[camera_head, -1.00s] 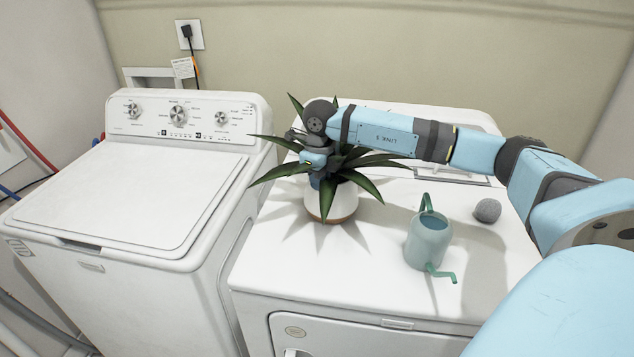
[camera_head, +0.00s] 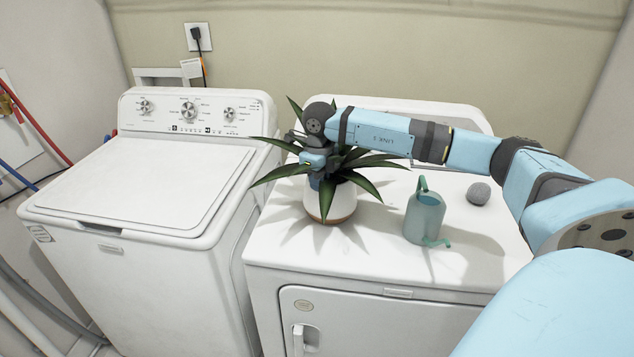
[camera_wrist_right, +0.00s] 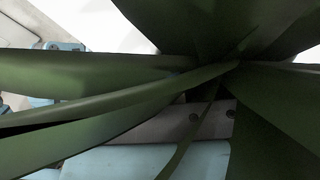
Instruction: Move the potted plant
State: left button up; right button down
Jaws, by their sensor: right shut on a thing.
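The potted plant (camera_head: 330,205) has long dark green leaves and a white pot with a brown base. It is upright at the left part of the white dryer top (camera_head: 285,250); I cannot tell whether its base touches the surface. My right gripper (camera_head: 318,180) comes down among the leaves and is shut on the plant, its fingertips mostly hidden by leaves. In the right wrist view, green leaves (camera_wrist_right: 110,100) fill most of the picture and cover the hold. My left gripper is not in view.
A teal watering can (camera_head: 424,215) and a grey ball (camera_head: 478,193) are on the dryer top, right of the plant. A white washer (camera_head: 140,185) stands to the left, its closed lid clear. A wall outlet (camera_head: 198,37) with a plugged cord is behind.

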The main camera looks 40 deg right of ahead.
jog(key=shift+s+a, duration=0.1)
jog(key=shift+a, duration=0.05)
jog(key=c, duration=1.2)
grip_release()
jog(key=shift+o, duration=0.2)
notch_tip(320, 180, up, 14)
jog(key=shift+f, duration=0.1)
